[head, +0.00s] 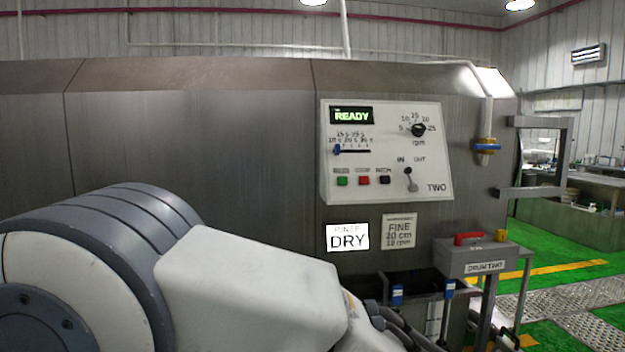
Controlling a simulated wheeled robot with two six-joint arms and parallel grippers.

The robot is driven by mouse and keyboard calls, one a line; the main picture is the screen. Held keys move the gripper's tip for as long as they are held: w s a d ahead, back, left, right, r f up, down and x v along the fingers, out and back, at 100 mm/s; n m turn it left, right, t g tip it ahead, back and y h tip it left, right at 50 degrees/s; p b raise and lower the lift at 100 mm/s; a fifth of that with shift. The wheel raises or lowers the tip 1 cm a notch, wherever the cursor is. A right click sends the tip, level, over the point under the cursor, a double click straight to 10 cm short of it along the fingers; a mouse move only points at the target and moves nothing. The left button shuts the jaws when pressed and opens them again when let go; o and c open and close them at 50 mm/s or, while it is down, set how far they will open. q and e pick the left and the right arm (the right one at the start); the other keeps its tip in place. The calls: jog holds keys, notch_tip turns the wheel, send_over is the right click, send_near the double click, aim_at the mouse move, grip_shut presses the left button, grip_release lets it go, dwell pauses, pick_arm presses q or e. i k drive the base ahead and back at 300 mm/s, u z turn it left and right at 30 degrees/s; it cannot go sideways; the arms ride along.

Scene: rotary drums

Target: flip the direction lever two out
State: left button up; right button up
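The control panel (386,150) marked TWO is mounted on the front of a large steel drum housing. Its direction lever (411,181) is at the lower right of the panel, below the labels IN and OUT. The lever slants slightly, its lower end a little to the right; I cannot tell surely which label it is set to. My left arm fills the lower left foreground, below and left of the panel, and runs toward the bottom edge. Its gripper fingers cannot be made out. My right gripper is out of view.
The panel also holds a READY display (352,115), a slider (337,149), an rpm dial (418,130) and several buttons. A DRY sign (347,237) hangs below. A blue-handled valve (487,147) and a DRUM TWO box (480,258) with a red part stand right.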

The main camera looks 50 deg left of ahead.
aim_at(413, 188)
jog(key=u, duration=0.85)
jog(key=k, duration=0.6)
jog(key=z, duration=0.7)
jog(key=i, duration=1.6)
jog(key=u, duration=0.05)
